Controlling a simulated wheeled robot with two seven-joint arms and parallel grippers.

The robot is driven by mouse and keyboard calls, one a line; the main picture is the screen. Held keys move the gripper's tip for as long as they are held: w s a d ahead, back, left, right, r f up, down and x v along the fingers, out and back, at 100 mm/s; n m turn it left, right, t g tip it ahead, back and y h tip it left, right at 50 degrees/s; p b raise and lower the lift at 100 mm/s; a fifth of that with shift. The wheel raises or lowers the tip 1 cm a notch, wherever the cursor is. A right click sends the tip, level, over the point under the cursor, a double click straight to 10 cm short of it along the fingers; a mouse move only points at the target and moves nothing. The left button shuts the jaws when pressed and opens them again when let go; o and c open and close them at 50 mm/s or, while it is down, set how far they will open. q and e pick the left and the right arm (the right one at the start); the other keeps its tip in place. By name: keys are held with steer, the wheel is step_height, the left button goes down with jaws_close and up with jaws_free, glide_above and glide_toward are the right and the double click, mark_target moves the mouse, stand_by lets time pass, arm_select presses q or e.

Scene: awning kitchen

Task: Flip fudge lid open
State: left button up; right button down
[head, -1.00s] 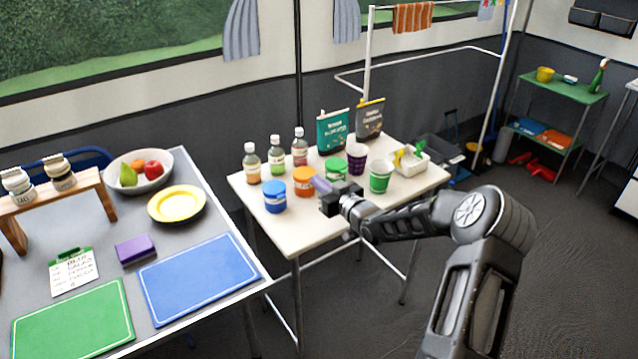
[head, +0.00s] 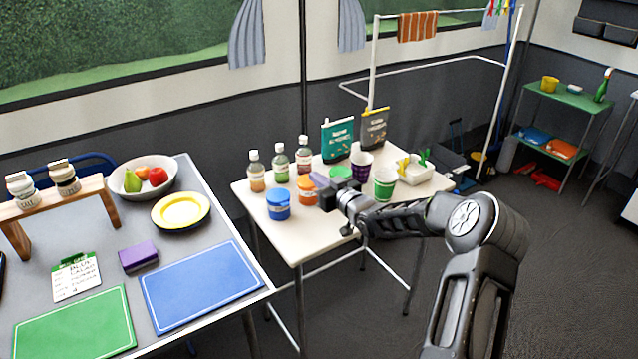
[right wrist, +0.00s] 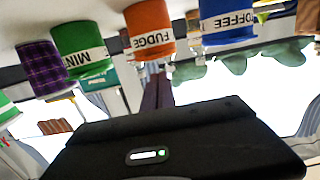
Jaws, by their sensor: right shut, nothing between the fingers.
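The fudge tub (head: 306,194) is orange and stands upright on the small cream table, between the blue coffee tub (head: 278,206) and the green mint tub (head: 340,174). In the right wrist view, which is upside down, the fudge tub (right wrist: 149,28) shows its FUDGE label. I see no raised lid on it, but its top is partly hidden. My right gripper (head: 318,180) is shut and empty, its purple fingertips close to the tub's upper right side. The shut fingers (right wrist: 157,90) also show in the wrist view. I cannot tell whether they touch the lid. My left gripper is out of view.
Several bottles (head: 279,165) stand behind the tubs. Two pouches (head: 338,139), a purple cup (head: 361,164), a green cup (head: 384,183) and a white caddy (head: 416,170) fill the table's back and right. The table's front left is clear.

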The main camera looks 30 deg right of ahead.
steer(key=shift+w, duration=0.2)
stand_by(0.3)
steer(key=shift+w+r+b, duration=0.2)
steer(key=shift+w+r, duration=0.1)
steer(key=shift+w, duration=0.5)
steer(key=shift+w+r+b, duration=0.2)
steer(key=shift+w+r, duration=0.1)
steer(key=shift+w, duration=0.5)
steer(key=shift+r, duration=0.1)
steer(key=s+r+p, duration=0.2)
steer(key=s+r, duration=0.1)
steer(key=s, duration=0.4)
stand_by(0.9)
steer(key=shift+f, duration=0.1)
stand_by(0.5)
